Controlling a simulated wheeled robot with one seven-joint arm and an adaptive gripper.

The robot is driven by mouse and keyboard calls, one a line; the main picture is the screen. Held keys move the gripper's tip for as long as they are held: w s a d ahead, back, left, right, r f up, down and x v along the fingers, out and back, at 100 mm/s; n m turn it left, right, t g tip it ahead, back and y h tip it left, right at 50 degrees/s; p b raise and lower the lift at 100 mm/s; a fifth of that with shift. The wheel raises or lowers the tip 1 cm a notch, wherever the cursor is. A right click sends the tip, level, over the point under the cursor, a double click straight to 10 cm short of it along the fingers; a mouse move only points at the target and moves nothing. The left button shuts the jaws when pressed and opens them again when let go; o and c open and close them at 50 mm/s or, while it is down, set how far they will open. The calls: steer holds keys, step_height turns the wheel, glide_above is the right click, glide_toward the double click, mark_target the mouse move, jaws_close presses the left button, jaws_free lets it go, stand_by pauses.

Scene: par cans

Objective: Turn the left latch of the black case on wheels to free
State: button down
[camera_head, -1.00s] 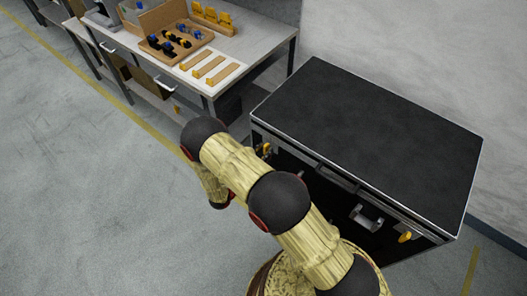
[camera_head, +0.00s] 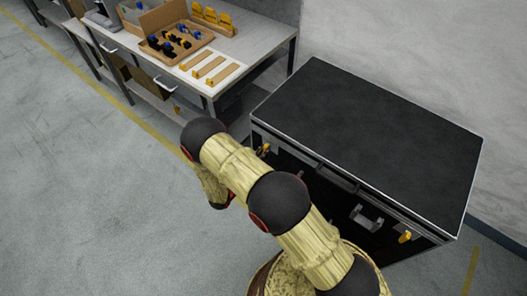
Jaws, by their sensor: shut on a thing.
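The black case (camera_head: 370,140) stands on the floor at the right, its lid shut. Its yellow left latch (camera_head: 264,149) shows small at the left end of the front face, just past my arm; its exact turn is too small to tell. The yellow right latch (camera_head: 405,237) is near the right end of the front. My arm crosses in front of the case's left part and bends down to the left of it. My gripper is hidden behind my arm, so its hold on the left latch cannot be seen. The case's wheels are hidden.
A grey workbench (camera_head: 262,50) stands behind and left of the case, with a brown tray (camera_head: 150,50) of small blue and black parts and several yellow pieces. A grey wall is behind the case. The floor (camera_head: 80,200) at the left is clear.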

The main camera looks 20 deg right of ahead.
steer(key=n+p, duration=0.1)
steer(key=n, duration=0.5)
steer(key=n+p, duration=0.1)
steer(key=n, duration=0.4)
steer(key=n+p, duration=0.2)
steer(key=n, duration=0.4)
steer(key=shift+w+a+f+n, duration=0.25)
steer(key=shift+w+f+n, duration=0.05)
stand_by(0.4)
steer(key=c, duration=1.9)
jaws_free()
steer(key=shift+o, duration=0.3)
